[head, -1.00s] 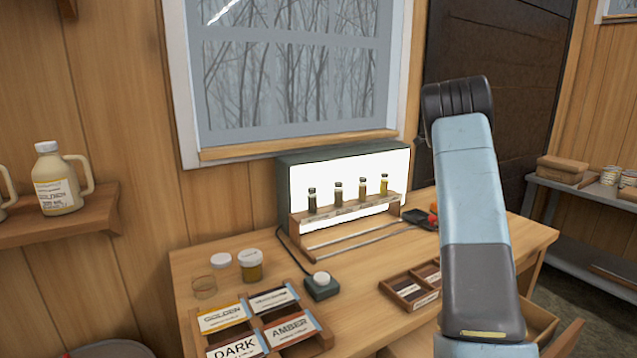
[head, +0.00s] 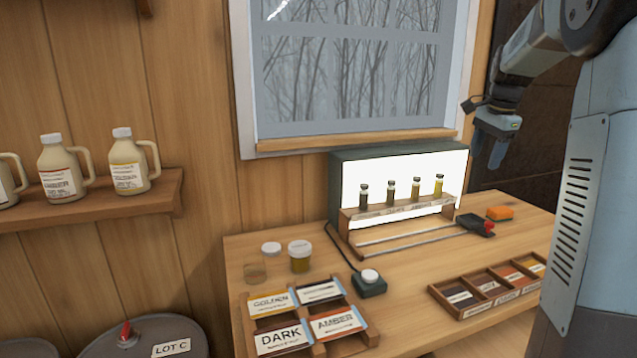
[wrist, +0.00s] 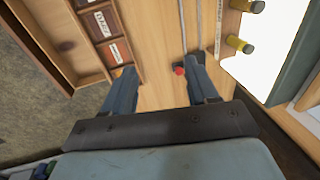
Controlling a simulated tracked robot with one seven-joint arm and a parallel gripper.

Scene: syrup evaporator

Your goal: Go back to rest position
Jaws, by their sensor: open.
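My arm reaches in from the right edge of the head view and hides part of the dark door and the table's right end.
A lit panel (head: 345,200) stands behind a rack (head: 400,208) of several vials. Jugs (head: 130,165) stand on a left shelf.

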